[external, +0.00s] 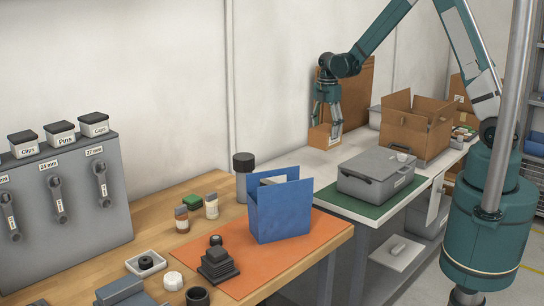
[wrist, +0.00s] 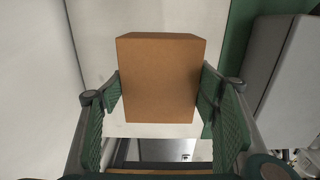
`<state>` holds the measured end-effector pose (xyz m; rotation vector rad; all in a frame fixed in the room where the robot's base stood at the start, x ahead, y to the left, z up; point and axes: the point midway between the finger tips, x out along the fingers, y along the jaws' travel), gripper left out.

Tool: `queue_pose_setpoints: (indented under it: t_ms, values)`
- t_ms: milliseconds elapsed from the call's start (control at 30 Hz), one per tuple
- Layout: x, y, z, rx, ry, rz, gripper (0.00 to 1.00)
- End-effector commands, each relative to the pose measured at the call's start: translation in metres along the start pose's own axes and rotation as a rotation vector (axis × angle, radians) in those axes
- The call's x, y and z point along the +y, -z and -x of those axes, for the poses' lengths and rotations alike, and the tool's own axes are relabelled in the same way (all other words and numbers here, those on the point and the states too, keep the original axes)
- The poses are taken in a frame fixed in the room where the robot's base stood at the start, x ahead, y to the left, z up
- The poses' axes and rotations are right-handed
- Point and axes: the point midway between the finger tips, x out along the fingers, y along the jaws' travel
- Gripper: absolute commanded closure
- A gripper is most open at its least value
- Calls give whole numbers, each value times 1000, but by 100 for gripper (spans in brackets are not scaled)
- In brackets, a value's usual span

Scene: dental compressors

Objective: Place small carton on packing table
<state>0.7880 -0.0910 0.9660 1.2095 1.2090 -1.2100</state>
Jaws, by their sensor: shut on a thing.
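The small carton (external: 321,138) is a plain brown box, held at the far left end of the white-topped table (external: 345,158). My gripper (external: 327,122) reaches down from above and is shut on it. In the wrist view the small carton (wrist: 160,78) sits between the two green fingers of my gripper (wrist: 160,97), one on each side. The carton looks upright. I cannot tell whether its base touches the white top or hangs just above it.
A grey case (external: 376,176) stands on a green mat (external: 352,209) nearer the front. A large open cardboard box (external: 415,128) stands to the right. A brown board (external: 357,90) leans behind. A wooden bench (external: 110,240) holds a blue bin (external: 280,209). Some white tabletop is clear beside the carton.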

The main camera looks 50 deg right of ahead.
Motion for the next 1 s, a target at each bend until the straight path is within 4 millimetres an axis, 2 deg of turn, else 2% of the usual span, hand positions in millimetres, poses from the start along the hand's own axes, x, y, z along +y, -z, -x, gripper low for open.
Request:
queue_pose_setpoints:
  t_ms: [200, 400, 833, 1000]
  values:
    - [1, 0, -28, 0, 0, 0, 53]
    - [0, 0, -47, 0, 0, 0, 53]
    - [0, 0, -50, 0, 0, 0, 53]
    - [0, 0, -60, 0, 0, 0, 53]
